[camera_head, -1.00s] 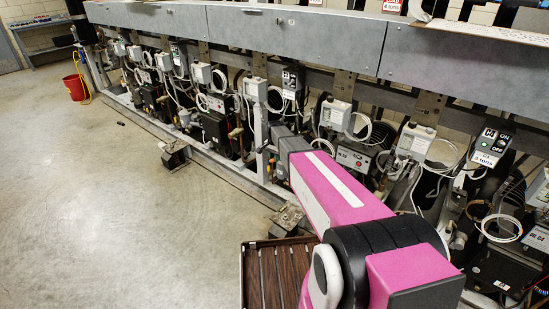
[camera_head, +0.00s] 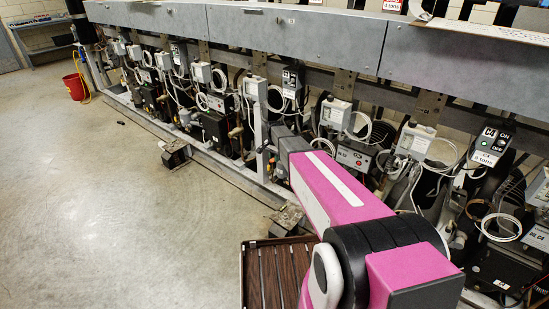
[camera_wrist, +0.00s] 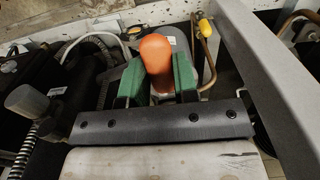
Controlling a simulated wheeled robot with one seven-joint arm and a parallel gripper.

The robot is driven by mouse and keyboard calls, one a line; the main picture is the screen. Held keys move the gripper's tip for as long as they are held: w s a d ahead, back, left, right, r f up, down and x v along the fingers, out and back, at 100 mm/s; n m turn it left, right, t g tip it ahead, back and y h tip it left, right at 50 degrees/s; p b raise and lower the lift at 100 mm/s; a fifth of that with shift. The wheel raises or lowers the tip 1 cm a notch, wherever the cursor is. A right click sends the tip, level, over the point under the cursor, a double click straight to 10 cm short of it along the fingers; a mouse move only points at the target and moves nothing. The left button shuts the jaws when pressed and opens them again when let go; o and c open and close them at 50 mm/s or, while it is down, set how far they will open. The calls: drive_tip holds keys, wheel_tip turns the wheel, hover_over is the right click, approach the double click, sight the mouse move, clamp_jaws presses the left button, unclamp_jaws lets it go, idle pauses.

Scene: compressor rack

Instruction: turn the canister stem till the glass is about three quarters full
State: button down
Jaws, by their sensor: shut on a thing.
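In the wrist view, the green fingers of my gripper (camera_wrist: 158,85) are shut on an orange, rounded knob-like piece, which I take to be the canister stem (camera_wrist: 156,50). The stem sits between both fingers, its top pointing up. A grey body (camera_wrist: 177,42) shows just behind the stem; I cannot tell for sure that it is the canister. In the head view, my pink arm reaches to the rack, and its grey end hides the fingers and the stem. I cannot make out the glass or its level in either view.
A grey slanted post (camera_wrist: 265,70) stands close on the right of my gripper. A bent copper pipe with a yellow cap (camera_wrist: 205,27) is nearby. Dark piping (camera_wrist: 88,75) lies to the left. The floor (camera_head: 100,190) before the compressor rack (camera_head: 300,30) is mostly clear. A red bucket (camera_head: 75,88) stands far left.

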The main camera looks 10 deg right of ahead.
drive_tip(key=shift+f, duration=0.6)
idle(0.9)
drive_tip(key=c, duration=0.8)
unclamp_jaws()
drive_tip(key=shift+c, duration=1.2)
drive_tip(key=shift+f, duration=0.3)
clamp_jaws()
drive_tip(key=shift+w+a, duration=0.1)
